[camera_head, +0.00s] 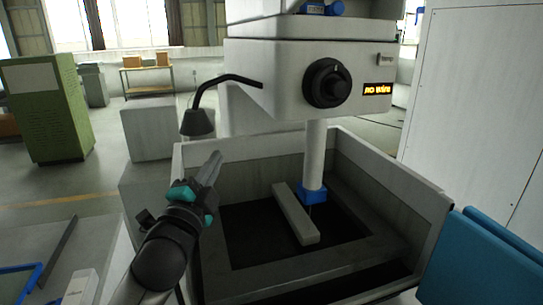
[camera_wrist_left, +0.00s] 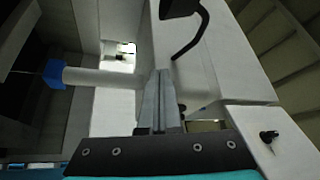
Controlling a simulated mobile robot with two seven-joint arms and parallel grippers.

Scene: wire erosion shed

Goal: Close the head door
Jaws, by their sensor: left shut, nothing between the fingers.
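The white machine head (camera_head: 265,88) stands above the work tank in the head view. Its front carries a large black round knob (camera_head: 326,83) and an orange-lit display (camera_head: 377,89). I cannot make out a separate door edge or tell whether a door stands ajar. My left gripper (camera_head: 215,163) is shut and empty, left of the head and below it, over the tank's left rim. In the left wrist view its fingers (camera_wrist_left: 161,100) are together, with white machine surfaces beyond them. My right gripper is not in view.
A black gooseneck lamp (camera_head: 197,122) hangs just above my left gripper. The grey tank (camera_head: 400,190) holds a pale bar (camera_head: 295,213) below a white column with a blue nozzle (camera_head: 313,193). A tall white cabinet (camera_head: 475,100) stands at right. A green cabinet (camera_head: 45,105) stands far left.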

